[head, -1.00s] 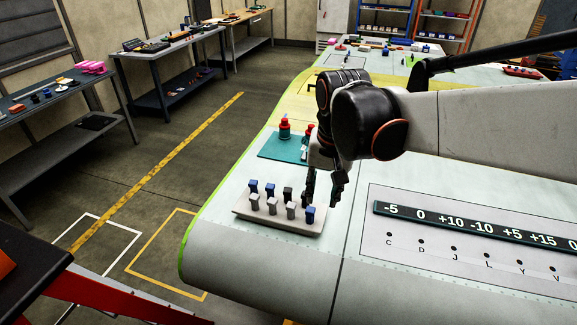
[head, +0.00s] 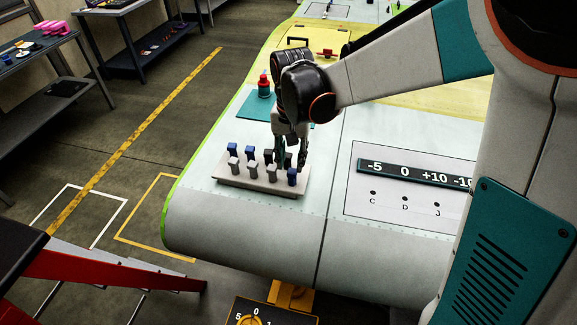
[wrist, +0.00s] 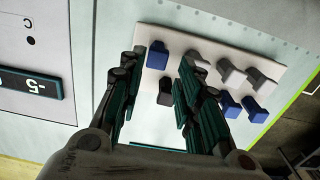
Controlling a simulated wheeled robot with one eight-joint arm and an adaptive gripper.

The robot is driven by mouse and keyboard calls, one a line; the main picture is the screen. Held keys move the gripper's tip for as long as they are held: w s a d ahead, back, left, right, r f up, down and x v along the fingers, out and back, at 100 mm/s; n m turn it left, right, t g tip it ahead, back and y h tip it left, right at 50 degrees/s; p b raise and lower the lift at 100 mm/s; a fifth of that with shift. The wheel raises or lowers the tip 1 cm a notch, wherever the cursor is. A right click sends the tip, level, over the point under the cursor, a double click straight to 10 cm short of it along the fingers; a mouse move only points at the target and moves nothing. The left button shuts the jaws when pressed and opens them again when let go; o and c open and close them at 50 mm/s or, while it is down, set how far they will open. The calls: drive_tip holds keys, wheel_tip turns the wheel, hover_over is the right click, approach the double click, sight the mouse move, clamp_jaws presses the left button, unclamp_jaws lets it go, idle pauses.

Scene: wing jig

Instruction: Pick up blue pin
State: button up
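A pale block (head: 222,182) on the wing surface holds two rows of upright pins. A blue pin (head: 291,177) stands at its front right corner; it also shows in the wrist view (wrist: 158,56). More blue pins (head: 232,149) (head: 250,153) stand in the back row at left. My gripper (head: 291,160) points down over the block's right end. In the wrist view my gripper (wrist: 161,62) is open, with the corner blue pin and a black pin (wrist: 165,92) showing between its fingers. Contact with either cannot be told. The right finger partly hides pins behind it.
Grey pins (head: 252,169) stand close beside the corner blue pin in the front row. A teal mat (head: 252,108) with a red-topped item (head: 264,85) lies behind the block. A numbered strip (head: 415,174) lies to the right. The wing surface between is clear.

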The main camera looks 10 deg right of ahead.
sight(292, 171)
drive_tip(key=shift+s+d+f+b, duration=0.1)
drive_tip(key=shift+f+b, duration=0.1)
drive_tip(key=shift+f, duration=1.5)
drive_tip(key=shift+s+d+f+b, duration=0.1)
drive_tip(key=shift+f+b, duration=0.1)
drive_tip(key=shift+f, duration=1.45)
drive_tip(key=shift+c, duration=0.6)
clamp_jaws()
